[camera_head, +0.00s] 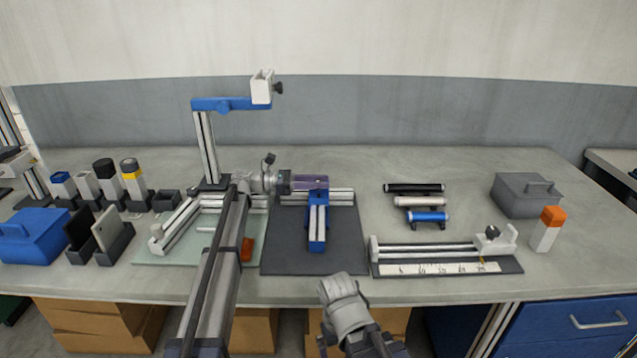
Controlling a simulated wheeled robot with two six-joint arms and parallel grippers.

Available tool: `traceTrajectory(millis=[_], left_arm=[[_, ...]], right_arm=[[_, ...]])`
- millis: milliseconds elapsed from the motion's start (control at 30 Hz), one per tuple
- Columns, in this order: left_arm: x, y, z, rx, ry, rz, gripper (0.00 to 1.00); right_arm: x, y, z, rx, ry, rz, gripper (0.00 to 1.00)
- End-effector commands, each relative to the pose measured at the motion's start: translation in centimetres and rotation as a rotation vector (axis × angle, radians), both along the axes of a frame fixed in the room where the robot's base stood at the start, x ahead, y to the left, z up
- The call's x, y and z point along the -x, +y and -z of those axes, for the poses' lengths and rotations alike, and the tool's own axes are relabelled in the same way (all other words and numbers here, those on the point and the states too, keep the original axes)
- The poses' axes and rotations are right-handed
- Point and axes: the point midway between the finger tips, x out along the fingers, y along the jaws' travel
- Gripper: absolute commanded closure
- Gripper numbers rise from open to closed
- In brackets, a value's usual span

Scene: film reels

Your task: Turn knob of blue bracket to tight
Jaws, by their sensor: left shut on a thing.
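A blue bracket (317,228) with silver rails stands on a dark mat in the middle of the table. A purple cylinder (312,182) lies across its far end. A small dark knob (284,182) shows at the cylinder's left end. My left gripper (277,182) reaches in from the front left and is shut on this knob, and its fingers partly hide it. Whether the knob is tight cannot be seen. My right gripper (343,298) is low in front of the table edge, apart from everything, and its jaws are not clear.
A tall post with a blue arm (230,104) and white clamp rises behind my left arm. Small rollers (428,216) and a ruler rail (445,268) lie to the right. Bottles and a blue box (35,238) stand left.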

Motion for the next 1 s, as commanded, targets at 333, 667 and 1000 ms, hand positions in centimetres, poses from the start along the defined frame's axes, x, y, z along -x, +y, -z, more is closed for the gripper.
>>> traceTrajectory(millis=[333, 667, 1000], left_arm=[[-0.37, -0.07, 0.0, 0.0, 0.0, 0.253, 1.0], [-0.1, -0.06, 0.01, 0.0, 0.0, 0.372, 1.0], [0.05, -0.09, 0.02, -0.001, 0.0, 0.397, 1.0]], right_arm=[[0.0, 0.0, 0.0, 0.0, 0.0, 0.0, 0.0], [0.0, 0.0, 0.0, 0.0, 0.0, 0.0, 0.0], [0.0, 0.0, 0.01, 0.0, 0.0, 0.0, 0.0]])
